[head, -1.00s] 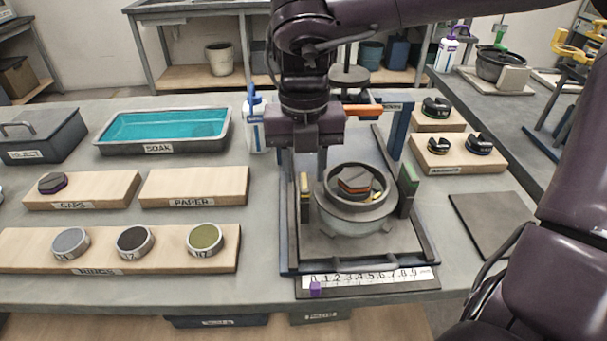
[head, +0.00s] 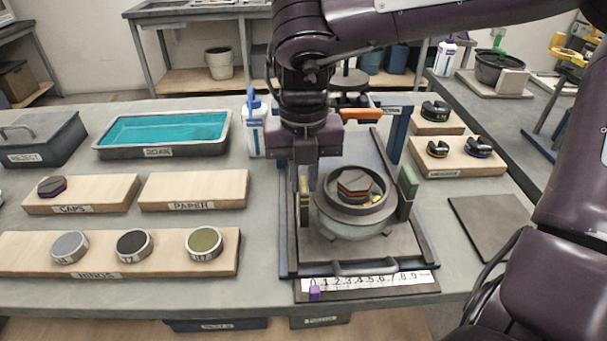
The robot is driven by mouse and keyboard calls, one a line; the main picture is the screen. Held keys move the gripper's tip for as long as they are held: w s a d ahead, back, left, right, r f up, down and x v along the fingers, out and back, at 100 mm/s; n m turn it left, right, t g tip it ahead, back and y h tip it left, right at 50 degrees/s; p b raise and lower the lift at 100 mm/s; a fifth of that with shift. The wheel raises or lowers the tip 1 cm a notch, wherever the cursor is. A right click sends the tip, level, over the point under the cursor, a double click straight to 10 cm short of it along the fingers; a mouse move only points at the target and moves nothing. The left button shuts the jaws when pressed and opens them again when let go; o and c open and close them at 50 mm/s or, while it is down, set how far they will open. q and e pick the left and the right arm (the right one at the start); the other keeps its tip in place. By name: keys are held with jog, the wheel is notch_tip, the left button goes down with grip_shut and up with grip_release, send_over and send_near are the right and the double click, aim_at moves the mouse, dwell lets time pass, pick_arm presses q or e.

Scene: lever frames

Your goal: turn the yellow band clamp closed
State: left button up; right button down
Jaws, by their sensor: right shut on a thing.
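A grey press frame (head: 288,245) stands on the bench with a round grey bowl-like holder (head: 345,222) in it. A dark hexagonal piece with an orange layer (head: 355,183) sits inside the holder. A small upright yellow piece (head: 304,190), which looks like the yellow band clamp's lever, stands at the holder's left side. My right gripper (head: 304,178) points down from above and is shut on this yellow piece, hiding its upper part. A matching green piece (head: 408,181) stands at the holder's right side. My left gripper is not in view.
An orange handle (head: 362,113) lies behind my gripper at the frame's back. A white bottle with a blue top (head: 254,125) stands close on the left. A ruler strip (head: 370,284) lies along the front. The dark mat (head: 490,222) at the right is bare.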

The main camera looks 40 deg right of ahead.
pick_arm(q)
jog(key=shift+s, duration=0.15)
pick_arm(e)
jog(key=n+p, duration=0.1)
jog(key=n, duration=0.1)
jog(key=shift+r+n+p, duration=0.15)
jog(key=shift+n+p, duration=0.2)
jog(key=shift+n, duration=0.05)
jog(key=n+p, duration=0.2)
jog(key=n, duration=0.6)
jog(key=shift+d+p, duration=0.1)
jog(key=shift+p, duration=0.25)
jog(key=n, duration=0.4)
jog(key=shift+p, duration=0.4)
jog(key=shift+n, duration=1.5)
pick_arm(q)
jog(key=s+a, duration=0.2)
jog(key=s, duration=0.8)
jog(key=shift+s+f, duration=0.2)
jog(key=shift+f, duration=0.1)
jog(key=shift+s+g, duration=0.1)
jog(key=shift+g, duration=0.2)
